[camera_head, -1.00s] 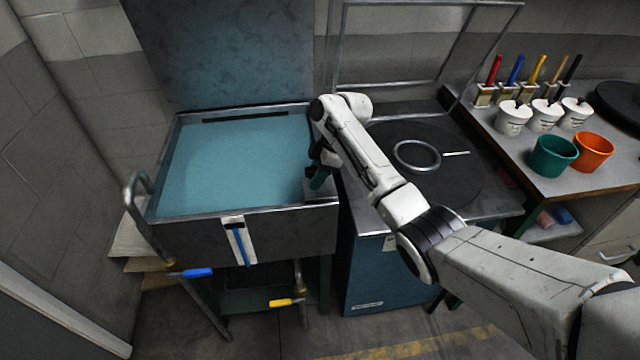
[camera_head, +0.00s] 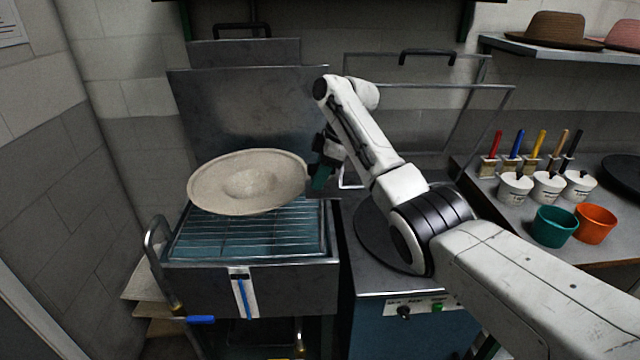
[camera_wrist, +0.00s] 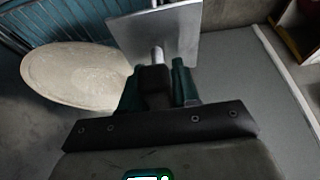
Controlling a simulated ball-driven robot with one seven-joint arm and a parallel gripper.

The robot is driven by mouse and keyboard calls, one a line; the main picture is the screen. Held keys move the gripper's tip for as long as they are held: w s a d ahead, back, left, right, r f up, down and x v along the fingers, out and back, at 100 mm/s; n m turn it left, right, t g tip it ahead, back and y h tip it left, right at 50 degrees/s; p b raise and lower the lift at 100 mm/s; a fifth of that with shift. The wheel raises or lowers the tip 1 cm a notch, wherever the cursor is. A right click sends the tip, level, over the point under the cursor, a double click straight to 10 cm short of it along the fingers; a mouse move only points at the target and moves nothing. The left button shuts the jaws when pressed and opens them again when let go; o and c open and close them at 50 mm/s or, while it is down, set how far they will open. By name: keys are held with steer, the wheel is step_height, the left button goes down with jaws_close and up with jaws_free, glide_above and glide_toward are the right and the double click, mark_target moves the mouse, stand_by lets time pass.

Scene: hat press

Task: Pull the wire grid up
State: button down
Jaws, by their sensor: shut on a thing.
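The wire grid (camera_head: 250,235) shows as silver bars across the tub (camera_head: 225,275), over the blue-green liquid. A beige felt hat body (camera_head: 248,183) with a wide brim rests above the grid, slightly tilted. My gripper (camera_head: 323,172) is at the tub's right side, close to the hat's brim. The rod runs to a square metal plate (camera_wrist: 155,40). The hat (camera_wrist: 80,76) and grid bars (camera_wrist: 50,25) also show there. My arm hides part of the right side.
A raised lid (camera_head: 240,110) stands behind the tub. A round dark plate (camera_head: 375,235) is on the blue cabinet to the right. A table on the right holds brushes, white pots, a green cup (camera_head: 553,226) and an orange cup (camera_head: 594,224).

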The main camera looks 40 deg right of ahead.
steer(key=shift+r, duration=0.65)
steer(key=shift+w+r, duration=0.1)
steer(key=shift+r, duration=0.05)
steer(key=c, duration=1.2)
jaws_free()
steer(key=shift+o, duration=1.4)
steer(key=v, duration=1)
steer(key=shift+r+b, duration=0.3)
steer(key=shift+b, duration=0.15)
steer(key=shift+d, duration=0.15)
